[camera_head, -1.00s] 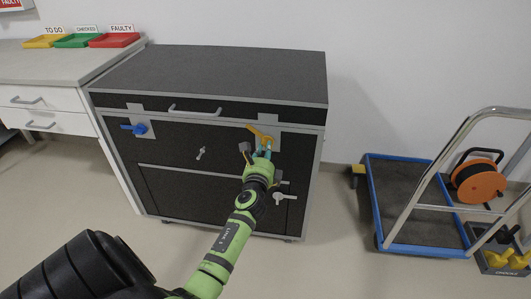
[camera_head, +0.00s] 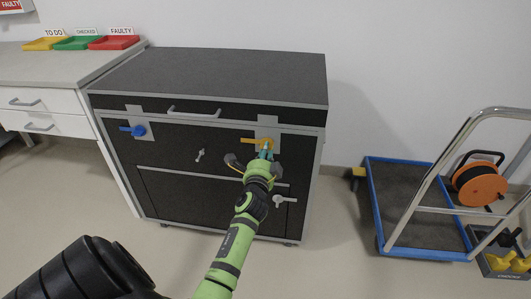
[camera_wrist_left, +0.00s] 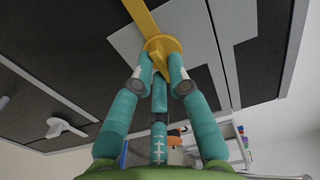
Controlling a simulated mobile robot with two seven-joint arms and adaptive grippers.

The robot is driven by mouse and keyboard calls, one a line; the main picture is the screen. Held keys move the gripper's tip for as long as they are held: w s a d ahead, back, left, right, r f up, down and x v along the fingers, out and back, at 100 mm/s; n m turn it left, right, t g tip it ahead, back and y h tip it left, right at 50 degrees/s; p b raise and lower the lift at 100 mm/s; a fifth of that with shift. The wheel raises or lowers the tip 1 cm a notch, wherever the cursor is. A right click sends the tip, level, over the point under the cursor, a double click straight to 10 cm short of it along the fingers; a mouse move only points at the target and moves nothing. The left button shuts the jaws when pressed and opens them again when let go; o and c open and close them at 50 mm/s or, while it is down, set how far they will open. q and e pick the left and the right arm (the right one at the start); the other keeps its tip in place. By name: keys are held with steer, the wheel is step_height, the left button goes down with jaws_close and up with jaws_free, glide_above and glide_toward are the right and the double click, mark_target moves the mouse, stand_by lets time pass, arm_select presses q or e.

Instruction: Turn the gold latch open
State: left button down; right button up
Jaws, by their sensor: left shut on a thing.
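The gold latch (camera_head: 252,140) is on the upper right front of the dark case, over a grey plate. Its lever lies about level, pointing left. My left gripper (camera_head: 264,153) is at the latch's right end, reaching up to it from below. In the left wrist view, the teal fingers (camera_wrist_left: 161,72) are shut on the round hub of the gold latch (camera_wrist_left: 161,44), and its lever runs up past the top edge. The fingers partly hide the hub. My right gripper is not in view.
A blue latch (camera_head: 134,130) sits at the case's upper left. Small grey handles (camera_head: 199,155) are on the front. A blue-edged trolley (camera_head: 378,215) with an orange cable reel (camera_head: 481,187) behind its handle stands right. Open floor lies between case and trolley.

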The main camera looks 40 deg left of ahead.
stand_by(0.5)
arm_select(q)
steer(key=c, duration=1.2)
jaws_free()
steer(key=v, duration=1.2)
steer(key=shift+f, duration=0.1)
